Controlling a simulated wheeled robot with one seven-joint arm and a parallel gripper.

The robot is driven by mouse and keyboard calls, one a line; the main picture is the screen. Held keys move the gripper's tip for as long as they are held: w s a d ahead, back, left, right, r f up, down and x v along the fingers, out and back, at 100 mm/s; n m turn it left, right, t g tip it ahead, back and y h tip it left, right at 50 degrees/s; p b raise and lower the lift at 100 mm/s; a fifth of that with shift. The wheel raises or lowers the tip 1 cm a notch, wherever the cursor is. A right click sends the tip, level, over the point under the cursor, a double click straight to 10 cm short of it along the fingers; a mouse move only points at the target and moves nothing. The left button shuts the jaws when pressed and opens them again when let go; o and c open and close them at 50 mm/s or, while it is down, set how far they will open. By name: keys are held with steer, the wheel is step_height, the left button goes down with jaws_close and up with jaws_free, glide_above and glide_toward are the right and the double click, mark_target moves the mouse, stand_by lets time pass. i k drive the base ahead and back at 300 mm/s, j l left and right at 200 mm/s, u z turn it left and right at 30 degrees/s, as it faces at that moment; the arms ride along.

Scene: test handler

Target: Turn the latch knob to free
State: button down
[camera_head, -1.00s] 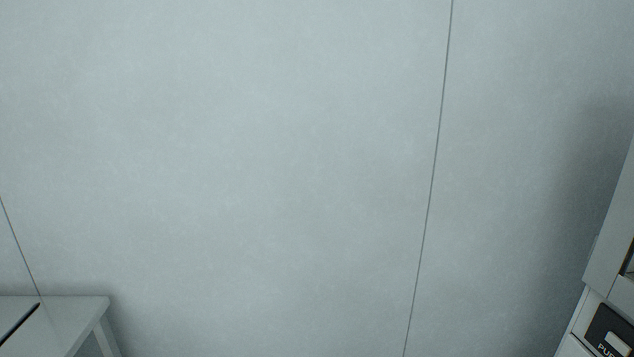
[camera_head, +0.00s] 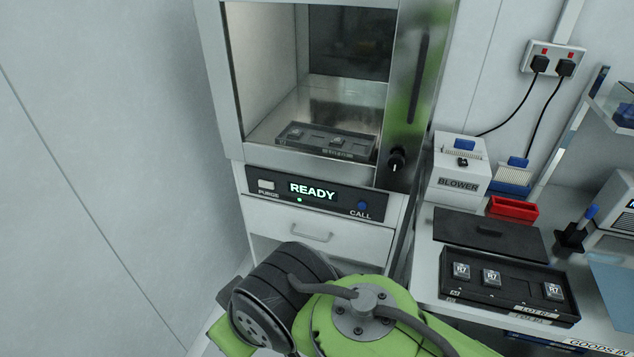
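The latch knob (camera_head: 397,160) is a small black knob on the metal door post (camera_head: 409,100) at the right side of the handler cabinet. The cabinet's front panel (camera_head: 263,188) below the window reads READY, with a lit green dot, a PURGE button and a blue CALL button. Inside the window a dark tray (camera_head: 327,143) holds a few small parts. My green and black arm shows at the bottom, below the cabinet drawer and apart from the knob. My gripper cannot be made out.
To the right, a bench holds a white BLOWER box (camera_head: 460,170), a red bin (camera_head: 513,208) and a black tray (camera_head: 508,282) with several R7 parts. A wall socket (camera_head: 553,61) with two plugs hangs above. A drawer (camera_head: 318,229) is closed. Blank wall fills the left.

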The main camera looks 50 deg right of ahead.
mark_target(395, 161)
steer(key=z, duration=1.1)
